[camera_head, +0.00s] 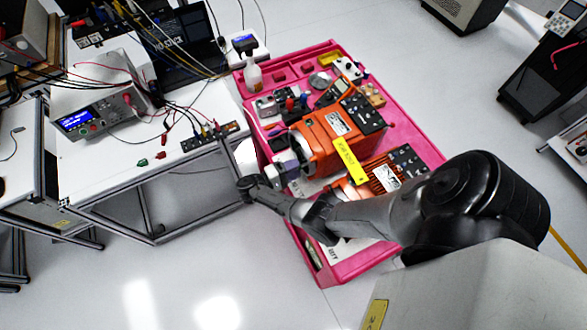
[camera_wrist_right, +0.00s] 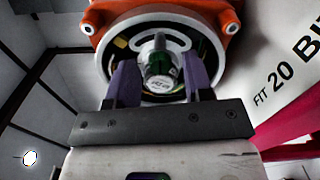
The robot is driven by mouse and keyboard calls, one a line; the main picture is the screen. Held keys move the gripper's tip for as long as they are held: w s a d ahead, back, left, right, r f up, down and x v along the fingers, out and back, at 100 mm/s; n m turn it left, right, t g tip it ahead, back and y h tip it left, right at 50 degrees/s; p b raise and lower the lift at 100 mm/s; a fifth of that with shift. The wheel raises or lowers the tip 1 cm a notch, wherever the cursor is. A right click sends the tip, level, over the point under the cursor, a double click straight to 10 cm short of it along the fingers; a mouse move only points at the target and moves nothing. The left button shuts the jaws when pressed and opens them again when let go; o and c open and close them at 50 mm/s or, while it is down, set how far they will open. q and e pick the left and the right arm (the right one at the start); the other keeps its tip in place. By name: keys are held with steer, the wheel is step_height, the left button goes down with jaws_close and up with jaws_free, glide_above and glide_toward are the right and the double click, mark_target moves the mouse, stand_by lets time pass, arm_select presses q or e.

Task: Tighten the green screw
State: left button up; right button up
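The orange servo motor (camera_head: 325,140) lies on the pink cart, and its round open end fills the top of the right wrist view (camera_wrist_right: 205,22). The green screw (camera_wrist_right: 160,70) stands out from the middle of that end, its round tip facing the camera. My right gripper (camera_wrist_right: 162,75) has its purple fingers on either side of the screw; whether both touch it I cannot tell. In the head view the right gripper (camera_head: 285,168) reaches the motor's left end, and the screw is hidden there. My left gripper is not in view.
The pink cart (camera_head: 408,115) also carries a second orange motor (camera_head: 385,178), a bottle (camera_head: 253,75) and several small tools. A white bench (camera_head: 105,195) with a power supply (camera_head: 100,115) and cables stands to the left. Open floor lies in front of the bench.

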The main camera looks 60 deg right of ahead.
steer(key=b+v, duration=0.6)
steer(key=v, duration=0.7)
steer(key=shift+w+a, duration=0.25)
steer(key=shift+a, duration=0.1)
stand_by(0.4)
